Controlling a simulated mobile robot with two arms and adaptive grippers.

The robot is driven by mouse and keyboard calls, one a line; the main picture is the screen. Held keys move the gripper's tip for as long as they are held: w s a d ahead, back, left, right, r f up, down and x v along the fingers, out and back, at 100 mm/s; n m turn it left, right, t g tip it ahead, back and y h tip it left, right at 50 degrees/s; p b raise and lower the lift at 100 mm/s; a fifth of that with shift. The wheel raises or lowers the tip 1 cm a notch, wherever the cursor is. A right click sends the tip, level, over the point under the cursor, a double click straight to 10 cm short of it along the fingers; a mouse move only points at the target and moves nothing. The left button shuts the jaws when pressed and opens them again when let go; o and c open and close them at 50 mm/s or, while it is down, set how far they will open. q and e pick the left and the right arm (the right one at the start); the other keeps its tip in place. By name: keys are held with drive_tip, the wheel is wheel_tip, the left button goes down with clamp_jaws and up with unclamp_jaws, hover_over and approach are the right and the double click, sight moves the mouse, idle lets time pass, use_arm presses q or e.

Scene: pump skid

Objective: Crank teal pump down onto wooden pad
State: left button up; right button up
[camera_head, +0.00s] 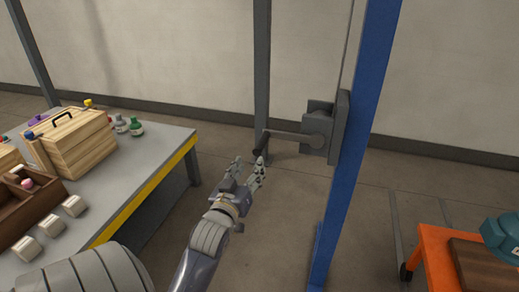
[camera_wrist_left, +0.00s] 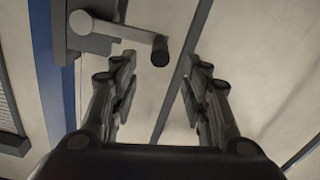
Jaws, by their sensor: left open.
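The winch (camera_head: 325,128) is a grey box on the blue post (camera_head: 358,150). Its crank arm (camera_head: 290,136) points left and ends in a dark handle (camera_head: 262,142). In the left wrist view the handle (camera_wrist_left: 160,50) is ahead of the fingers, near the middle. My left gripper (camera_head: 250,166) is open and empty, just below the handle and apart from it; it also shows in the left wrist view (camera_wrist_left: 160,80). The teal pump (camera_head: 502,236) is at the right edge, partly cut off. The wooden pad (camera_head: 485,266) lies on an orange cart below it. I cannot tell the gap between them.
A grey table (camera_head: 150,150) with a yellow edge stands at left, holding a wooden box (camera_head: 80,140), bottles, a brown tray and small pale blocks. A grey post (camera_head: 262,70) stands behind the handle. The orange cart (camera_head: 430,250) is at right. The floor between is clear.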

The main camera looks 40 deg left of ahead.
sight(259, 147)
use_arm(q)
drive_tip(key=x, duration=0.5)
drive_tip(key=p+x, duration=0.1)
drive_tip(key=x, duration=0.4)
drive_tip(key=shift+w+a+r, duration=0.2)
drive_tip(key=shift+w+a, duration=0.1)
clamp_jaws()
